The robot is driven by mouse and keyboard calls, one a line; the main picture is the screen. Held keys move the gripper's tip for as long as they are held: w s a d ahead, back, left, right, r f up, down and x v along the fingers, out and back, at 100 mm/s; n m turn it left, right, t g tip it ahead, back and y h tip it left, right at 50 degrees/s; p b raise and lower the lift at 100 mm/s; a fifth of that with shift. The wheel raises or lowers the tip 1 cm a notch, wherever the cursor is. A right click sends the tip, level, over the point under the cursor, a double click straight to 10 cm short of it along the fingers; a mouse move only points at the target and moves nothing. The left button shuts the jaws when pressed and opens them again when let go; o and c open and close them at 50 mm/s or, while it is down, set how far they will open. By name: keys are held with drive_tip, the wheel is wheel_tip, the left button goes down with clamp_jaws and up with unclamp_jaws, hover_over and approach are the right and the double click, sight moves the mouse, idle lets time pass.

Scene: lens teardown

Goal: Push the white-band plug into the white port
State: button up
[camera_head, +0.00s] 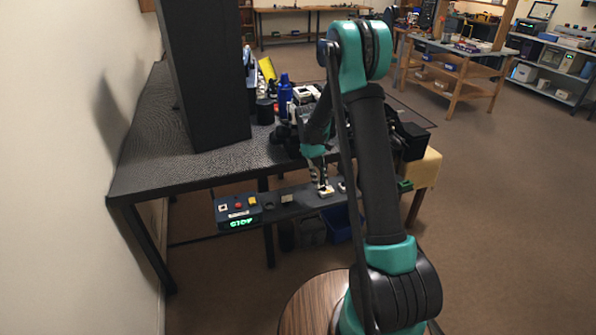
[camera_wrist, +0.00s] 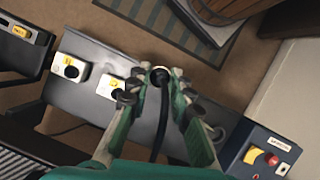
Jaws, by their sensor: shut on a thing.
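My gripper (camera_wrist: 160,82) is shut on the plug (camera_wrist: 159,76), a dark round-ended piece with a black cable (camera_wrist: 160,125) running back between the teal fingers. Its band is too small to make out. In the wrist view, two pale port blocks with dark round holes sit on the dark shelf left of the fingers: a nearer one (camera_wrist: 104,87) and a farther one (camera_wrist: 62,70). I cannot tell which is the white port. In the head view my gripper (camera_head: 321,182) is low over the shelf, close to a pale block (camera_head: 326,193); whether the plug touches a port is hidden.
A blue box (camera_head: 237,211) with a red button and a lit green display stands at the shelf's left end; the wrist view shows it at right (camera_wrist: 262,158). A dark table (camera_head: 185,170) with a tall black panel (camera_head: 205,75) lies behind. A blue bottle (camera_head: 285,95) stands there.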

drive_tip(key=s+d+f+m+y, duration=0.1)
drive_tip(key=d+f+m+y, duration=0.1)
drive_tip(key=d+m, duration=0.4)
drive_tip(key=shift+s+f+g, duration=0.3)
drive_tip(key=shift+s+f, duration=0.05)
drive_tip(key=shift+s, duration=0.05)
